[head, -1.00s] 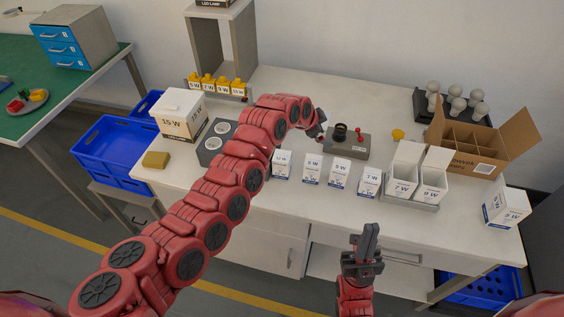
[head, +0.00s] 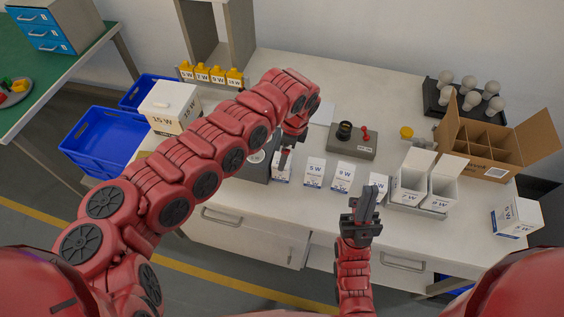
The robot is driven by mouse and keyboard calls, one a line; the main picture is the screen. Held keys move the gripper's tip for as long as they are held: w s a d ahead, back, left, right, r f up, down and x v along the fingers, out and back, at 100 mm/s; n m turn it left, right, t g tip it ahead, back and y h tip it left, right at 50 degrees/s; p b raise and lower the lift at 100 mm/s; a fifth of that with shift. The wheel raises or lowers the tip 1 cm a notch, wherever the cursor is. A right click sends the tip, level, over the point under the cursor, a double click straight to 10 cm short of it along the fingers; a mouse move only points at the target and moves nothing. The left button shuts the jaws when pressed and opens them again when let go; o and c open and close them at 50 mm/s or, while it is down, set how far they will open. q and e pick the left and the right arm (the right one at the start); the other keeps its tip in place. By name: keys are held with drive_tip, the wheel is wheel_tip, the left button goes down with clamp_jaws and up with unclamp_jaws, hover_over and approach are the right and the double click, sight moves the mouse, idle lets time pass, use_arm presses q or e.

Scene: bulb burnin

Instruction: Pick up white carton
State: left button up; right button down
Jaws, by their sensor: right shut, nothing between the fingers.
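Several small white cartons with blue bands stand upright in a row along the table's front: a leftmost carton (head: 279,172), a 5 W carton (head: 314,172), a 9 W carton (head: 343,176) and a carton at the right end (head: 379,183). My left gripper (head: 285,160) points down at the leftmost carton and partly covers it. I cannot tell whether it touches the carton or how wide its fingers are. My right gripper (head: 367,199) is shut and empty, in front of the row's right end, covering part of that carton.
Two open white bins (head: 411,187) stand right of the row. A divided cardboard box (head: 485,152) and a white carton (head: 515,218) are farther right. A grey device (head: 352,142) with a black socket stands behind the row. A 15 W box (head: 170,108) stands at left.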

use_arm(q)
drive_tip(key=p, duration=0.1)
hover_over(277, 176)
drive_tip(key=w+d, duration=0.2)
drive_tip(key=w, duration=0.1)
drive_tip(key=f, duration=0.4)
drive_tip(key=shift+s+f, duration=0.2)
drive_tip(key=shift+f, duration=0.1)
drive_tip(key=shift+s+a+f, duration=0.1)
drive_tip(key=shift+f, duration=0.2)
drive_tip(key=f+p, duration=0.1)
drive_tip(key=f, duration=0.3)
drive_tip(key=shift+a+f+p, duration=0.15)
drive_tip(key=shift+a+p, duration=0.05)
drive_tip(key=shift+p, duration=0.15)
drive_tip(key=shift+a+f, duration=0.15)
drive_tip(key=shift+f, duration=0.25)
drive_tip(key=c, duration=1.4)
drive_tip(key=shift+r, duration=0.1)
